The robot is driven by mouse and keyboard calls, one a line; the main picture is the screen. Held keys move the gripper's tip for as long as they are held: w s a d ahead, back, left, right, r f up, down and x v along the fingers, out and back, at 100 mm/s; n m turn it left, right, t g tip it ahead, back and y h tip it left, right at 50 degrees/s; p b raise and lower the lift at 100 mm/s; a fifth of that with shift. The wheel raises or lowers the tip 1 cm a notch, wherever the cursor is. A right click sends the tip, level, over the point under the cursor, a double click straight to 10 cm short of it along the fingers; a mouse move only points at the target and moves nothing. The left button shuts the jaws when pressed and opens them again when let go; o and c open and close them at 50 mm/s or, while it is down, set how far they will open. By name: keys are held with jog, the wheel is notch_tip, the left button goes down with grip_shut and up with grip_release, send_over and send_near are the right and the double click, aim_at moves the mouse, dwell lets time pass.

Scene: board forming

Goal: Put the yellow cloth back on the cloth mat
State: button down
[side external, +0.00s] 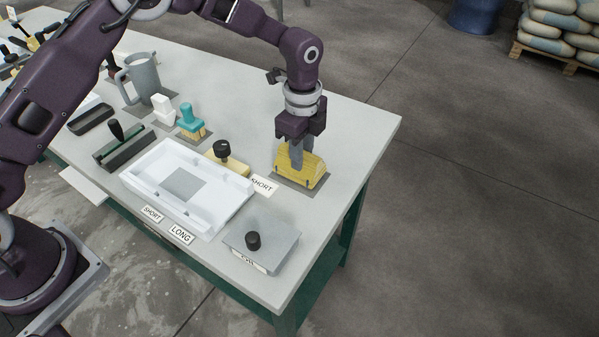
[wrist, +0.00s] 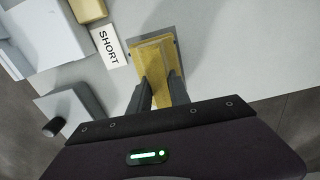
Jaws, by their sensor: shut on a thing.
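The yellow cloth (side external: 311,170) is a folded, wedge-like piece at the right end of the table. My gripper (side external: 296,163) points down and is shut on its upper ridge. The cloth is over the dark grey cloth mat (side external: 318,190), whose edges show around it. In the wrist view the cloth (wrist: 151,58) lies between my two fingers (wrist: 160,90), with the grey mat (wrist: 170,33) showing past its far end. I cannot tell whether the cloth's underside touches the mat.
A white tray mould (side external: 228,204) stands left of the cloth, with a yellow block with a black knob (side external: 228,165) behind it. A SHORT label (side external: 262,185) lies between mould and mat. A grey box with a black knob (side external: 275,245) is in front. The table's right edge is close.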

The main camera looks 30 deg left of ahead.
jog(key=shift+f, duration=0.45)
jog(key=shift+f, duration=0.25)
jog(key=c, duration=1.1)
grip_release()
notch_tip(320, 180, up, 6)
jog(key=shift+r, duration=0.5)
